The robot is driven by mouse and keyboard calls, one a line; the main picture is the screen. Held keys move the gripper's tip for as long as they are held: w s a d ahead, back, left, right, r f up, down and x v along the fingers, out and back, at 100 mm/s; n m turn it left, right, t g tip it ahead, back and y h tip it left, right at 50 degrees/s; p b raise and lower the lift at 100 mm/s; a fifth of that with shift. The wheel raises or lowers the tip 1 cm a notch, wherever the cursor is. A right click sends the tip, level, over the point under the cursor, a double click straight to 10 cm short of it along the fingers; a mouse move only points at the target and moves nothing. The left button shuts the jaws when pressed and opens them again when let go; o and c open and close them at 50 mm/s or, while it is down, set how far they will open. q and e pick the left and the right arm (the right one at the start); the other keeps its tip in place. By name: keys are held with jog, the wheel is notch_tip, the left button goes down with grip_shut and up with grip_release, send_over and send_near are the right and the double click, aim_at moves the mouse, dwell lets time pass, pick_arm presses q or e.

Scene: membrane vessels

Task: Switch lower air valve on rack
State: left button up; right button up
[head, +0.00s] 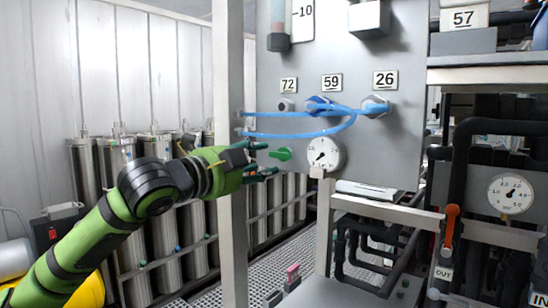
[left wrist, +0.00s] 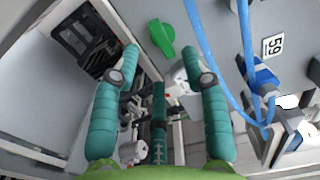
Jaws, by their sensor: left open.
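A small green valve handle (head: 281,154) sits on the grey rack panel (head: 390,150), below the blue tubes and left of a round white gauge. My left gripper (head: 268,159) is open and empty, its fingers pointing right toward the green handle. In the left wrist view the green handle (left wrist: 163,38) lies just beyond the fingertips of the gripper (left wrist: 162,58), roughly between them in the picture. I see no clear contact between finger and handle. A blue valve (head: 318,103) sits higher, under label 59. My right gripper is not in view.
A pale upright post (head: 230,200) stands behind the gripper. Blue tubes (head: 300,134) loop across the panel above the green handle. The white gauge (head: 323,154) is close on the right. Steel vessels (head: 160,200) stand behind. An orange handle (head: 452,222) is farther right.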

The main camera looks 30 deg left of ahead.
aim_at(278, 157)
pick_arm(q)
jog(key=w+p, duration=0.1)
jog(key=w, duration=0.3)
jog(key=shift+w+d+r, duration=0.1)
jog(key=shift+w+d, duration=0.05)
jog(key=shift+w+p, duration=0.3)
jog(key=shift+w, duration=0.2)
grip_shut()
